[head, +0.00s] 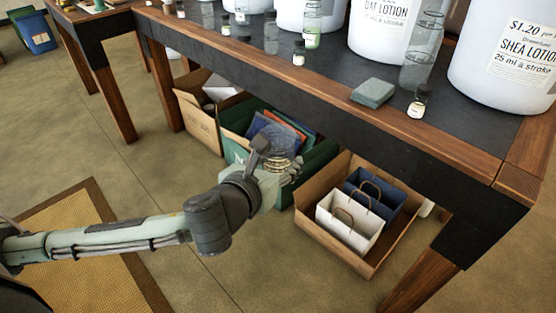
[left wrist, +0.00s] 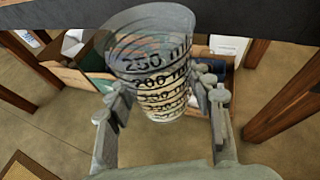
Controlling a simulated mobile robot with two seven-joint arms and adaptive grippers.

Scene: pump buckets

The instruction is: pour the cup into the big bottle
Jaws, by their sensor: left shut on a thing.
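A clear measuring cup (left wrist: 152,62) with black volume marks, 250 ml at its top line, is in my left gripper (left wrist: 165,103), with fingers on both sides of it. In the head view my left gripper (head: 284,172) holds the cup in front of and below the table's front edge. I cannot tell how full the cup is. A large clear bottle (head: 421,58) stands upright on the table at the right, between two white buckets; smaller clear bottles (head: 271,33) (head: 312,24) stand further left. The cup is well apart from them. My right gripper is not in view.
The table (head: 330,95) carries white lotion buckets (head: 385,30) (head: 505,60), a grey-green folded cloth (head: 373,93) and small dark-capped vials (head: 418,103). Below are cardboard boxes (head: 200,125) (head: 312,240) and a green crate (head: 237,150). The floor at the left is open.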

